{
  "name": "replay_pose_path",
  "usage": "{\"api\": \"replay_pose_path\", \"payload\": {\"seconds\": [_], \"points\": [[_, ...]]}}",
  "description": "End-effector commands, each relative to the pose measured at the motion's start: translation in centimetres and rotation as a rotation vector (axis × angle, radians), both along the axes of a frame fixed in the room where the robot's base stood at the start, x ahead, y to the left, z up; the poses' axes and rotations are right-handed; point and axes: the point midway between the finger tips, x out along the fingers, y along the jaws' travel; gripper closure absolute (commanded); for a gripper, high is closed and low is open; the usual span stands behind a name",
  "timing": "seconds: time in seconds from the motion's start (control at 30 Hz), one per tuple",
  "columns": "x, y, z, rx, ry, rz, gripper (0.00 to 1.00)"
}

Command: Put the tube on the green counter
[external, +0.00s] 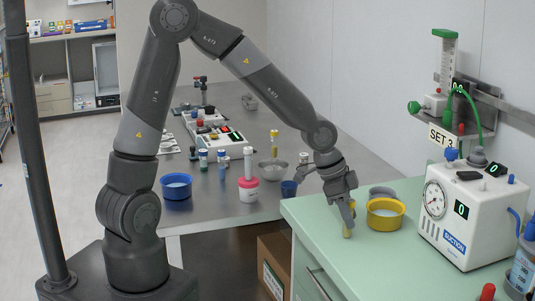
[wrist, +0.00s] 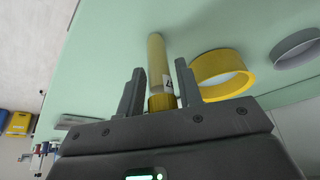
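My gripper (wrist: 158,85) looks open there, with a narrow gap showing between the fingers and the tube. The tube's lower end is at or very near the counter surface; exact contact is hard to see.
A yellow bowl (external: 386,224) stands right beside the gripper, with a grey dish (external: 382,192) behind it. A white suction unit (external: 465,222) is farther right. The steel table (external: 210,213) on the left holds bowls, tubes and a device. The front of the counter is clear.

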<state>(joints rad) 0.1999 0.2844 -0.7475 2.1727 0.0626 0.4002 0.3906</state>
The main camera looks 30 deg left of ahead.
Motion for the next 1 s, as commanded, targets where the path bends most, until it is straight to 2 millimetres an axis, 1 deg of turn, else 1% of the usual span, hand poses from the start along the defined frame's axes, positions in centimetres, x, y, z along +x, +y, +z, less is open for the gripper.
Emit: {"api": "replay_pose_path", "payload": {"seconds": [0.03, 0.13, 0.17, 0.37, 0.53, 0.77, 1.0], "points": [[0.0, 0.0, 0.0, 0.000, 0.000, 0.000, 0.63], [0.0, 0.0, 0.0, 0.000, 0.000, 0.000, 0.55], [0.0, 0.0, 0.0, 0.000, 0.000, 0.000, 0.54], [0.0, 0.0, 0.1, 0.000, 0.000, 0.000, 0.54], [0.1, 0.3, 0.8, 0.001, -0.002, 0.002, 0.54], [-0.1, 1.3, 3.5, 0.000, -0.004, 0.004, 0.54], [-0.4, 2.7, 6.9, 0.001, -0.006, 0.005, 0.54]]}}
